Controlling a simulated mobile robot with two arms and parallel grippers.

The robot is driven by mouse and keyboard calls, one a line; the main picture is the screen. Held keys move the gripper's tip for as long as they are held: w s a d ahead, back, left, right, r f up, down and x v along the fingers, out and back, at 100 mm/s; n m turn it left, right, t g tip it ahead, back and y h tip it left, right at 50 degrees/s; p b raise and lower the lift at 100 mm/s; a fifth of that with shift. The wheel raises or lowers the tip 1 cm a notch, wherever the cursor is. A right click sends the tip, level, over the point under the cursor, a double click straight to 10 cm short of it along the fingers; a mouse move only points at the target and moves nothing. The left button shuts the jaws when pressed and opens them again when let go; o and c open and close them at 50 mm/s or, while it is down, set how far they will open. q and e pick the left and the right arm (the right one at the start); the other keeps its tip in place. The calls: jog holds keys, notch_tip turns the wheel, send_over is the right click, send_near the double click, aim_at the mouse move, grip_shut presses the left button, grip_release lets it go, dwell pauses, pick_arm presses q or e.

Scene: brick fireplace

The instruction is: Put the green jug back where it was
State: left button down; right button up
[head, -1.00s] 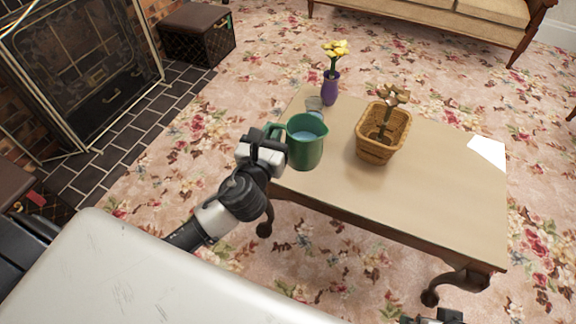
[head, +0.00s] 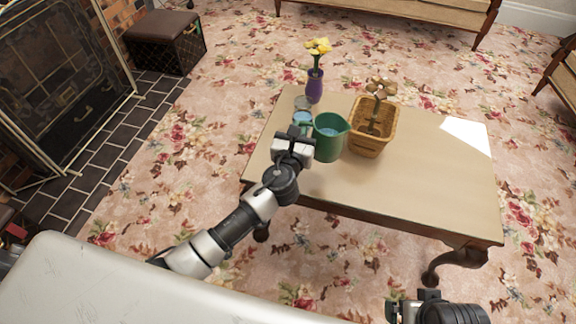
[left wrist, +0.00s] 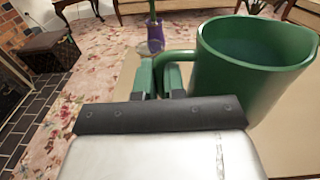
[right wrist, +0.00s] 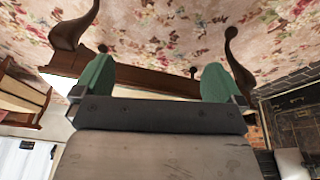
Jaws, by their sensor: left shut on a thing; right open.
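The green jug (head: 330,142) is upright at the left part of the table (head: 420,185), just left of the basket. Bluish liquid seems to show inside it. My left gripper (head: 300,134) is shut on the jug's handle, on the jug's left side. In the left wrist view the two fingers (left wrist: 160,80) close around the handle, and the jug's body (left wrist: 250,70) fills the upper right. I cannot tell whether the jug's base touches the table. My right gripper (right wrist: 157,80) is open and empty, its fingers wide apart; it is low at the front right in the head view (head: 415,305).
A wicker basket (head: 372,140) with a flower stands close right of the jug. A glass (head: 302,108) and a purple vase (head: 314,88) with yellow flowers stand behind it. The table's right half is clear except for a white patch (head: 465,134).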

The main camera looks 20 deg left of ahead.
pick_arm(q)
jog(key=a+f+b, duration=0.2)
jog(key=a, duration=0.1)
jog(key=w+a+f+b, duration=0.1)
jog(key=a+f, duration=0.2)
jog(key=a+f+b, duration=0.2)
jog(key=a+f, duration=0.1)
jog(key=a, duration=0.1)
jog(key=shift+w+f+b, duration=0.15)
jog(key=shift+w+b, duration=0.2)
jog(key=shift+w, duration=0.05)
notch_tip(320, 180, down, 3)
jog(key=b, duration=0.2)
jog(key=shift+f+b, duration=0.1)
jog(key=shift+b, duration=0.2)
pick_arm(e)
jog(key=w+a+r+t+y, duration=0.2)
jog(key=w+a+r+t, duration=0.1)
jog(key=w+r+t, duration=0.3)
jog(key=w+a+r+t+y, duration=0.2)
jog(key=w+r+t, duration=0.4)
jog(key=t, duration=0.2)
jog(key=shift+w+a+n+t, duration=0.15)
jog(key=shift+a+n+t, duration=0.25)
pick_arm(q)
jog(key=shift+f, duration=0.1)
pick_arm(e)
jog(key=shift+r, duration=0.15)
